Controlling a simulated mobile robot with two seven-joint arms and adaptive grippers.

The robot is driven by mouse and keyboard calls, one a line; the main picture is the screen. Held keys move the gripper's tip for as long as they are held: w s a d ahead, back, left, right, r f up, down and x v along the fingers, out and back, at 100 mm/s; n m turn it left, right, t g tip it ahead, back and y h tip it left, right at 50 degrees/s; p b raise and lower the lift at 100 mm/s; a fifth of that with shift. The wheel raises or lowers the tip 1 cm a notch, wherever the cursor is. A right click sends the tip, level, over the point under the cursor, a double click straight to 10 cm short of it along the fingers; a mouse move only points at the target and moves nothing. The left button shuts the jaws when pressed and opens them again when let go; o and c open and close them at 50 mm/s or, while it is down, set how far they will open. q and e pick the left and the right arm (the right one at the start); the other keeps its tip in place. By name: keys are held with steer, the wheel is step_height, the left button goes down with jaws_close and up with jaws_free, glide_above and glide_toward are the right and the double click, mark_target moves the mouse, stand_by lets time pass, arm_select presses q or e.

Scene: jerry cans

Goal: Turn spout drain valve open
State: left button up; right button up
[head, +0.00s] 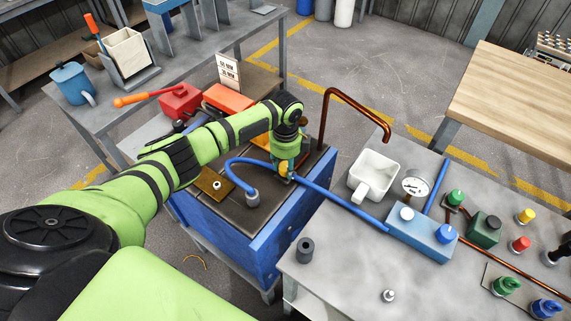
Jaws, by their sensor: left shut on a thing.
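My left arm, green with black bands, reaches in from the left, and its wrist bends down over the blue bench (245,240). My left gripper (286,177) points down at the blue hose (325,199), near the bench's right side. Its fingers are shut on a small fitting there, which I take to be the spout drain valve; the fingers mostly hide it, and its handle angle cannot be told. The hose loops from a grey fitting (252,197) on the bench top past the gripper. My right gripper is out of view.
A bent copper pipe (355,106) rises behind the gripper. To the right, a grey table holds a white container (374,174), a gauge (415,184), a blue block (422,232) and several coloured knobs. A red can (180,102) stands behind my forearm.

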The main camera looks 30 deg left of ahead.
mark_target(286, 166)
arm_select(q)
steer(key=o, duration=1.2)
steer(key=shift+d, duration=0.1)
steer(key=shift+c, duration=0.2)
step_height(286, 166, up, 12)
